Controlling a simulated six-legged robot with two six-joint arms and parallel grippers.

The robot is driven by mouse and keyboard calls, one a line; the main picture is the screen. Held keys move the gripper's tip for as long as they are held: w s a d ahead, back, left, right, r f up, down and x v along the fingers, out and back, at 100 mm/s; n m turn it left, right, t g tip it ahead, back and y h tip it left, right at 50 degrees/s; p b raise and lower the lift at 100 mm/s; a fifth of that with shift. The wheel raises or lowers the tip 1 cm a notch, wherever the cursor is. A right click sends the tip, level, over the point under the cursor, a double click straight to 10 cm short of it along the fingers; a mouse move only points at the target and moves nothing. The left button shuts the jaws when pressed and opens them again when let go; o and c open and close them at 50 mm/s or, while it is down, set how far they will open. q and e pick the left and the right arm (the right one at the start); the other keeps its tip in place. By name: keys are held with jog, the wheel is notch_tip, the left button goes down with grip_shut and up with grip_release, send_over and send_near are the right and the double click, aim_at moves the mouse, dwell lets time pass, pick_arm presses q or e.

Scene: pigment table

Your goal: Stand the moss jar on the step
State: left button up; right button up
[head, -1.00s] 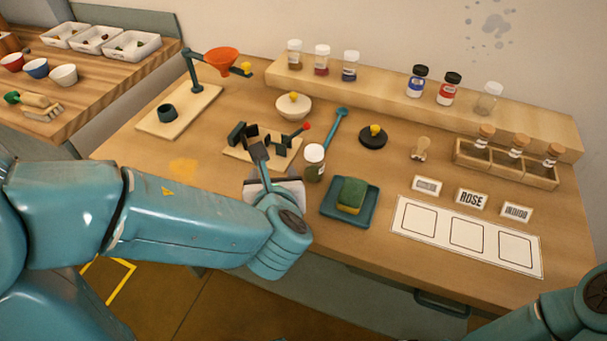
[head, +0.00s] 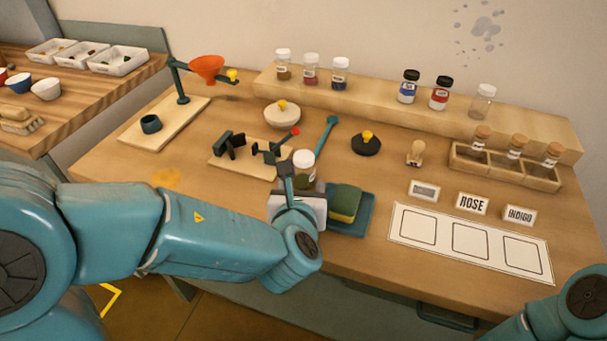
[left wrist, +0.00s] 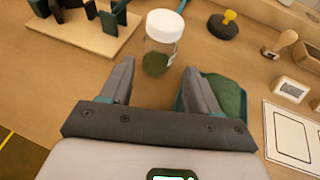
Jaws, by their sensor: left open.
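The moss jar (head: 304,166) is a clear jar with a white lid and green contents. It stands upright on the table, partly hidden behind my left gripper in the head view. In the left wrist view the jar (left wrist: 161,42) is just beyond and between the spread fingers. My left gripper (left wrist: 157,80) is open and empty; it also shows in the head view (head: 292,178). The step (head: 385,102) is a long wooden ledge at the back of the table, with several jars standing on it. My right gripper is out of view; only part of that arm shows.
A green sponge (head: 346,202) on a teal tray (head: 351,226) lies right beside the gripper. A wooden stand with dark clamps (head: 226,158) is left of the jar. A teal spoon (head: 327,132) and a white bowl (head: 282,116) lie behind. The step has a gap between its two jar groups.

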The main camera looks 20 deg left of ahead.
aim_at(303, 179)
pick_arm(q)
jog(key=x, duration=0.7)
jog(key=shift+a, duration=0.15)
jog(key=shift+s, duration=0.1)
jog(key=shift+c, duration=0.2)
jog(key=shift+r, duration=0.1)
jog(key=c, duration=0.8)
